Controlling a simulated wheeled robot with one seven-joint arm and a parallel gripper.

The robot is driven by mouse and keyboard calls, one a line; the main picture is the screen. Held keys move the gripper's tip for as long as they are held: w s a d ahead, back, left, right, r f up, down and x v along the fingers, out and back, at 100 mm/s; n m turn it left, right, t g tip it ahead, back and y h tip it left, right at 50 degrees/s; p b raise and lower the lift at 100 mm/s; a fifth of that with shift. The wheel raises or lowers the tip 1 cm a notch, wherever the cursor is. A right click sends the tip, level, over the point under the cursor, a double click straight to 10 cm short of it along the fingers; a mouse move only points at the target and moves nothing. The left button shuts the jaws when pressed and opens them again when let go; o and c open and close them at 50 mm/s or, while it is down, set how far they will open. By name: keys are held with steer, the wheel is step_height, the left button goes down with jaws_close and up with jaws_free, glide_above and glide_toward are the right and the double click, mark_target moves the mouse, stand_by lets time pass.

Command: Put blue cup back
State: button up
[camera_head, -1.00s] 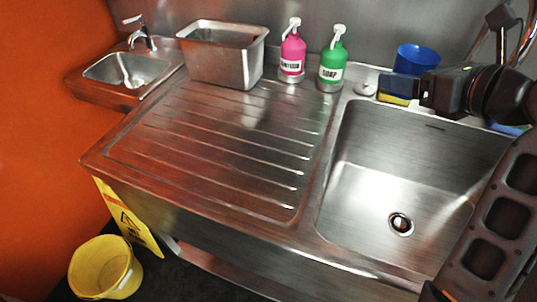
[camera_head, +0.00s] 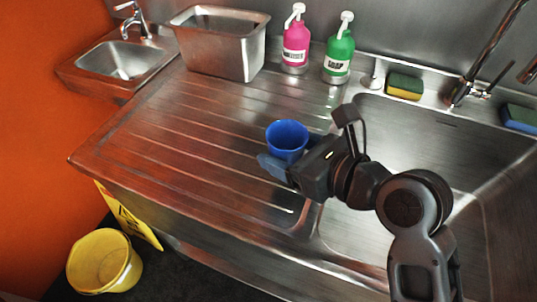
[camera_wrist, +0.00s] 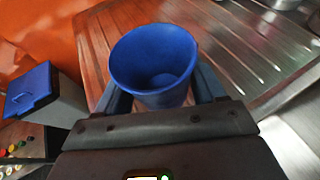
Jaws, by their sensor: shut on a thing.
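The blue cup (camera_head: 287,137) is upright, mouth up, over the ribbed steel drainboard (camera_head: 190,150), near its right side by the sink basin. My gripper (camera_head: 283,160) is shut on the blue cup, with one finger on each side of it. In the wrist view the blue cup (camera_wrist: 155,62) sits between my two fingers (camera_wrist: 160,95), its open mouth and empty inside showing. It seems held above the drainboard, but I cannot tell how high.
A steel container (camera_head: 220,42), a pink bottle (camera_head: 296,42) and a green bottle (camera_head: 340,50) stand along the back. A yellow-green sponge (camera_head: 404,86) and a faucet (camera_head: 485,65) are behind the sink basin (camera_head: 420,140). The drainboard's left and middle are clear. A yellow bucket (camera_head: 103,265) stands below.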

steer(key=x, duration=0.4)
steer(key=f+x, duration=0.1)
steer(key=x, duration=0.1)
steer(key=shift+w+d, duration=0.2)
steer(key=shift+d, duration=0.1)
steer(key=shift+f, duration=1.95)
steer(key=shift+f, duration=0.2)
steer(key=o, duration=1.2)
steer(key=shift+r, duration=0.1)
steer(key=shift+s+d+r, duration=0.1)
steer(key=shift+d+r, duration=0.05)
steer(key=v, duration=1.1)
steer(key=shift+s+d+r, duration=0.15)
steer(key=shift+s+d, duration=0.05)
steer(key=shift+s, duration=0.05)
